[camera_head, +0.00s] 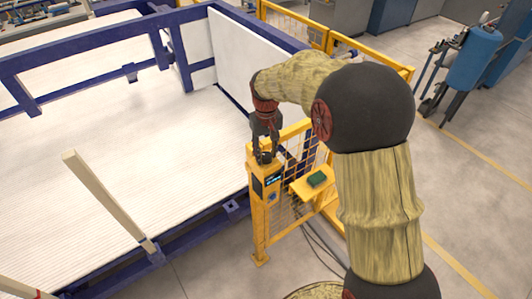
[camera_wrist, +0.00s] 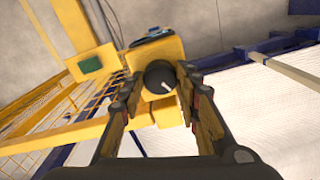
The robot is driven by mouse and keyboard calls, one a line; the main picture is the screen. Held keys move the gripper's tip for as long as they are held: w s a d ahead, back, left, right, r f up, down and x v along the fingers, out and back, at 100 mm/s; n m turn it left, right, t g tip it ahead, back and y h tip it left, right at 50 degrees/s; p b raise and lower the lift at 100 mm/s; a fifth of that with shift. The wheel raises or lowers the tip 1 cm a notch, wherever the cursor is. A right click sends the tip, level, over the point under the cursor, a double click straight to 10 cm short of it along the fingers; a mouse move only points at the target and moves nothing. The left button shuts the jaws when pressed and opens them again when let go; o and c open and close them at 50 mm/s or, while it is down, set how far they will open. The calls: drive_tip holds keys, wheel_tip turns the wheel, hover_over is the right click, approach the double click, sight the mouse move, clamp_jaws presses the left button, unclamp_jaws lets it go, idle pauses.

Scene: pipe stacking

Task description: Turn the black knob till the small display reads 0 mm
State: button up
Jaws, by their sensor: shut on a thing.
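The black knob (camera_wrist: 156,76) sits on top of the yellow control post (camera_head: 257,192). A short white mark on the knob points to the lower right in the wrist view. My gripper (camera_head: 265,148) comes down from above over the post. In the wrist view my gripper (camera_wrist: 159,80) has one finger on each side of the knob and is shut on it. The small display (camera_head: 273,180) is a dark panel with bluish marks on the post's face, below the knob. Its reading is too small to make out.
A yellow mesh fence (camera_head: 292,160) adjoins the post, with a yellow shelf (camera_head: 302,191) holding a green item (camera_head: 317,179). A large white ribbed bed (camera_head: 130,120) in a blue frame (camera_head: 100,39) lies left. A pale upright bar (camera_head: 105,198) stands at its near edge.

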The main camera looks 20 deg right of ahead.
sight(266, 155)
drive_tip(key=o, duration=1.1)
drive_tip(key=shift+o, duration=0.3)
wheel_tip(266, 155, up, 12)
